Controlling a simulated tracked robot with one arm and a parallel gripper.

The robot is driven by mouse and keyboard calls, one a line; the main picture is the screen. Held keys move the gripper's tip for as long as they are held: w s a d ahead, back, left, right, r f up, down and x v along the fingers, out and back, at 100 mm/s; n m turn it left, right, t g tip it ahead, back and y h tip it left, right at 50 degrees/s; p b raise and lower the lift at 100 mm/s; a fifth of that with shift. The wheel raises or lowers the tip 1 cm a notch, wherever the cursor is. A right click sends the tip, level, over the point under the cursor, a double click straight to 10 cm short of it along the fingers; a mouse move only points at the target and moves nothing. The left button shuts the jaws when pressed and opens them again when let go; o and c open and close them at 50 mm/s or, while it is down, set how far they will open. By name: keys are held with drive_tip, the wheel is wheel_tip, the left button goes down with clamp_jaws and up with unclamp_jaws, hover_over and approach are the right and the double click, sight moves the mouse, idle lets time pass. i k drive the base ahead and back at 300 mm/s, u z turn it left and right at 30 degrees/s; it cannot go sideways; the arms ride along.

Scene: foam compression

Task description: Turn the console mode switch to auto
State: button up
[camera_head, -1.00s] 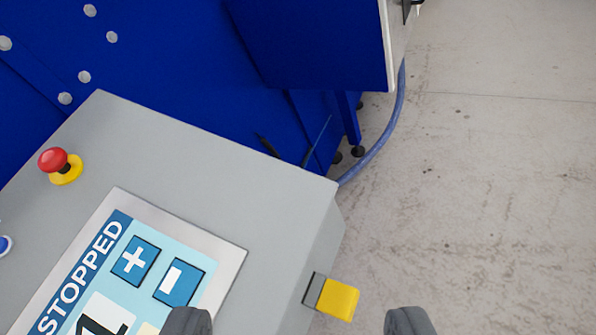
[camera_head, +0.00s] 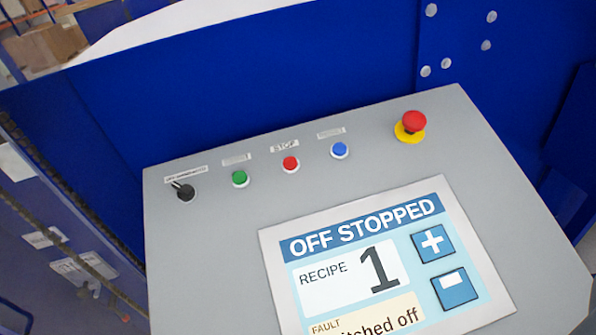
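The grey console (camera_head: 220,235) fills the lower middle of the view. Its mode switch (camera_head: 185,191), a black rotary knob with a pale pointer, sits at the upper left of the panel under a small label. The pointer is turned to the upper left. The screen (camera_head: 345,285) reads "OFF STOPPED", "RECIPE 1" and a fault line ending in "switched off", partly cut by the frame edge. My gripper is not visible in this view.
Right of the switch are a green button (camera_head: 240,178), a red stop button (camera_head: 291,164), a blue button (camera_head: 340,150) and a red emergency stop (camera_head: 413,124) on a yellow base. A blue machine wall (camera_head: 270,90) stands close behind the console.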

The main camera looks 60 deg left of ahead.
sight(185, 192)
drive_tip(key=u, duration=0.85)
